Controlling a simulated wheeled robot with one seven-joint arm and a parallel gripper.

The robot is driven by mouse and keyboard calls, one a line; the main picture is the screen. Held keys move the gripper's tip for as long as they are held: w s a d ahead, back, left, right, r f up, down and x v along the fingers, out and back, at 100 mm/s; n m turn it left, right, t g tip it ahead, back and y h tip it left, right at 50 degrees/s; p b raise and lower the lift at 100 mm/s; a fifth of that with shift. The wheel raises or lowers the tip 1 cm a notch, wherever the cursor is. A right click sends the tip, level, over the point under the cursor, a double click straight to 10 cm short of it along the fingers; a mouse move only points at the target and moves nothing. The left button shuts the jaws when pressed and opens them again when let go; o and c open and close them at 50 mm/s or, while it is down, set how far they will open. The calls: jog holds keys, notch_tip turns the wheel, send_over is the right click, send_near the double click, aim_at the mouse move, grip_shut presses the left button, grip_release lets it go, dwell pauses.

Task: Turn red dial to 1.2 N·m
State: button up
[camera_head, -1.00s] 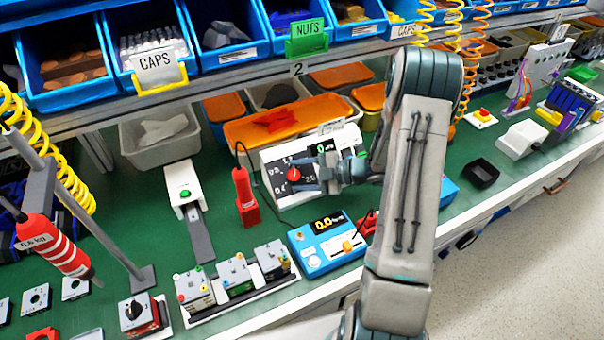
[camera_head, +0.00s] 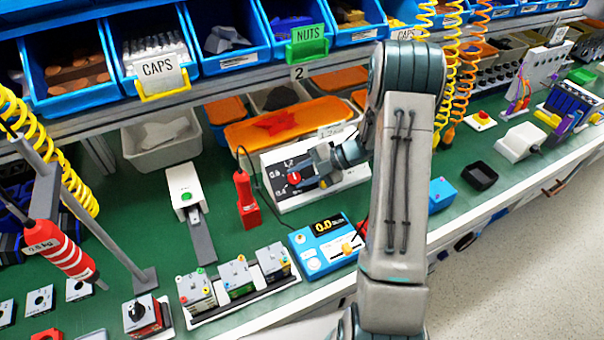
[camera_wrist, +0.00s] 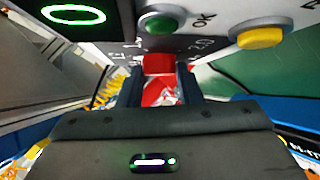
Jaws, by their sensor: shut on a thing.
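The red dial (camera_head: 295,178) is on the sloped face of a white and dark control box (camera_head: 330,197) at the middle of the bench. In the wrist view the red dial (camera_wrist: 158,64) sits between two dark fingers. My gripper (camera_head: 302,177) reaches it from the right and is shut on it. Scale marks show around the dial, but they are partly hidden and too small to read with certainty. In the wrist view the box also carries a green button (camera_wrist: 160,22), a yellow button (camera_wrist: 260,38) and a lit green ring (camera_wrist: 72,14).
A blue unit with a 0.0 readout (camera_head: 325,245) stands in front of the box. A red upright tool (camera_head: 246,200) hangs on a cord at its left. An orange tray (camera_head: 290,122) is behind. A black tray (camera_head: 480,175) lies to the right on the green bench.

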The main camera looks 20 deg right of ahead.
jog(key=o, duration=1)
jog(key=shift+c, duration=0.2)
jog(key=shift+d, duration=0.1)
jog(key=b+v, duration=0.1)
jog(key=v, duration=1.2)
jog(key=shift+d+r, duration=0.2)
jog(key=shift+d, duration=0.05)
